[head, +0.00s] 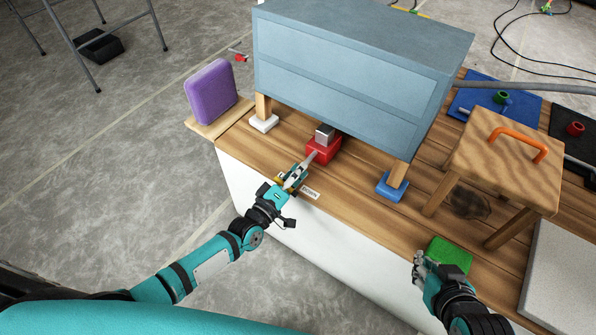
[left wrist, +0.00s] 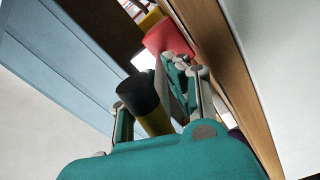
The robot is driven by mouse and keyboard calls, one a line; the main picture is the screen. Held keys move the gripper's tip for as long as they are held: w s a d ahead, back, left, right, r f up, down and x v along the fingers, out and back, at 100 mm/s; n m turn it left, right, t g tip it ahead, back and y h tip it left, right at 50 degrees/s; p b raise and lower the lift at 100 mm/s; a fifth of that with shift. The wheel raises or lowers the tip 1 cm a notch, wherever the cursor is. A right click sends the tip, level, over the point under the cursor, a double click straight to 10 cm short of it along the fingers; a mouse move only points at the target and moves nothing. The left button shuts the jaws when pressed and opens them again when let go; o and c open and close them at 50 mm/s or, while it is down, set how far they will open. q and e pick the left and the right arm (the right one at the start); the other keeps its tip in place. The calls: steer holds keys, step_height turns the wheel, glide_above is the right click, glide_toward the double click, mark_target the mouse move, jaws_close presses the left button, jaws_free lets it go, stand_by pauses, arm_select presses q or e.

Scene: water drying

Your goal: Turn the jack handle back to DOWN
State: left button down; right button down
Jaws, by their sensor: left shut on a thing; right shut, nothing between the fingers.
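The jack (head: 323,150) has a red body and a grey post under the blue-grey cabinet; its red body also shows in the left wrist view (left wrist: 168,37). My left gripper (head: 298,177) is at the table's front edge, just in front of the jack. It is shut on the jack handle, whose black end (left wrist: 138,93) and yellow shaft (left wrist: 157,123) show between the fingers in the left wrist view. The gripper partly hides the handle in the head view. My right gripper (head: 420,264) is shut and empty, beside a green block (head: 450,254).
The cabinet (head: 350,65) stands over the jack, with wooden legs on a white foot (head: 264,122) and a blue foot (head: 391,186). A small label (head: 310,193) lies at the table edge. A wooden stool (head: 505,155) is at the right, a purple pad (head: 211,91) at the left.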

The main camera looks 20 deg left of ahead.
arm_select(q)
steer(key=shift+s+d+f, duration=0.2)
steer(key=shift+f, duration=0.15)
steer(key=c, duration=1.3)
jaws_free()
steer(key=shift+c, duration=0.2)
steer(key=shift+a, duration=0.1)
steer(key=v, duration=1.2)
steer(key=shift+r, duration=0.3)
steer(key=shift+o, duration=0.3)
